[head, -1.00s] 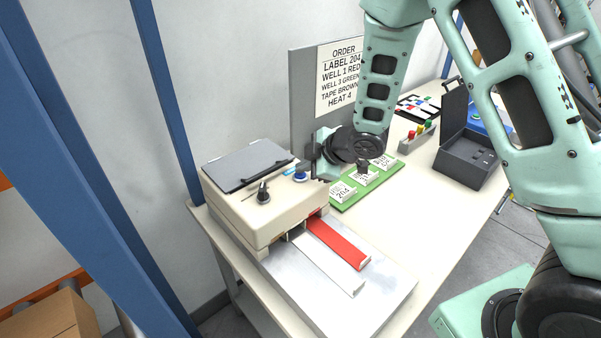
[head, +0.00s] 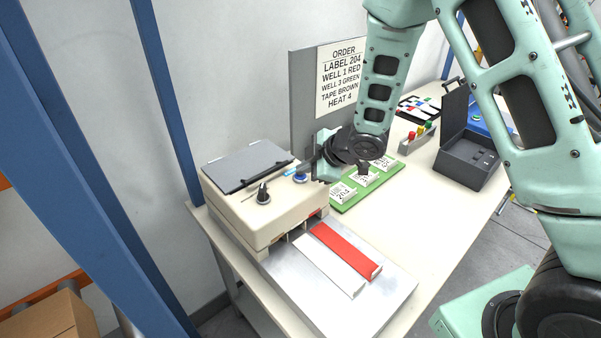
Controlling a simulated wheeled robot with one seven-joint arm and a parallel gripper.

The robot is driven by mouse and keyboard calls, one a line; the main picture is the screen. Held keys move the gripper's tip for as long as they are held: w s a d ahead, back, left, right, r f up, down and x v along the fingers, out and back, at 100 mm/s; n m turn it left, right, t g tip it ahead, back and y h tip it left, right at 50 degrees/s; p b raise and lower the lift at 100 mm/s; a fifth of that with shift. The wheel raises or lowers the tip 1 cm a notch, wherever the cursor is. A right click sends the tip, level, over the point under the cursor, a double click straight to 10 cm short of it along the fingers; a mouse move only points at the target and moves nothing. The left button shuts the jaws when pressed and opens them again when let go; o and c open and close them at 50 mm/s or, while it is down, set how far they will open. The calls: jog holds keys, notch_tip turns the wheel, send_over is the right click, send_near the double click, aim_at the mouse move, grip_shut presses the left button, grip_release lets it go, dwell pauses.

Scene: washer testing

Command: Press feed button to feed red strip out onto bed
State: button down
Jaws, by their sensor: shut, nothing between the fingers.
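The cream feeder machine (head: 285,220) stands at the table's left end, with a black knob (head: 263,193) and a blue button (head: 301,178) on top. My gripper (head: 306,174) is shut and empty, its tip at or just above the blue button. I cannot tell whether it touches the button. A red strip (head: 345,250) lies on the grey metal bed (head: 385,300) in front of the machine. A white strip (head: 328,264) lies beside it on the left. Short gaps show between the strips' rear ends and the machine's front.
An order board (head: 338,80) stands behind the machine. A green tray with labelled cards (head: 375,183) lies right of it. An open dark case (head: 468,155) and a box with coloured buttons (head: 418,137) stand farther right. A blue post (head: 165,95) rises at the left.

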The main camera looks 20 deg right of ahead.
aim_at(305, 176)
notch_tip(305, 176, up, 6)
jog(key=p, duration=0.5)
jog(key=shift+r, duration=0.15)
dwell(0.6)
jog(key=shift+s+a+r, duration=0.15)
jog(key=shift+a, duration=0.15)
jog(key=s+a+r+m+g+h+b, duration=0.1)
jog(key=s+a+r+m+g, duration=0.1)
jog(key=s, duration=0.9)
jog(key=s+a+r+m+g+h+b, duration=0.1)
jog(key=s+a+r+m+g+h, duration=0.1)
jog(key=s, duration=0.9)
jog(key=s+a+r+m+g+h+b, duration=0.1)
jog(key=s+a+r+m+g, duration=0.1)
jog(key=s, duration=0.8)
jog(key=shift+s+a+r+m+g+h+b, duration=0.15)
jog(key=shift+s+a+m+g+h+b, duration=0.2)
jog(key=shift+m+g, duration=0.55)
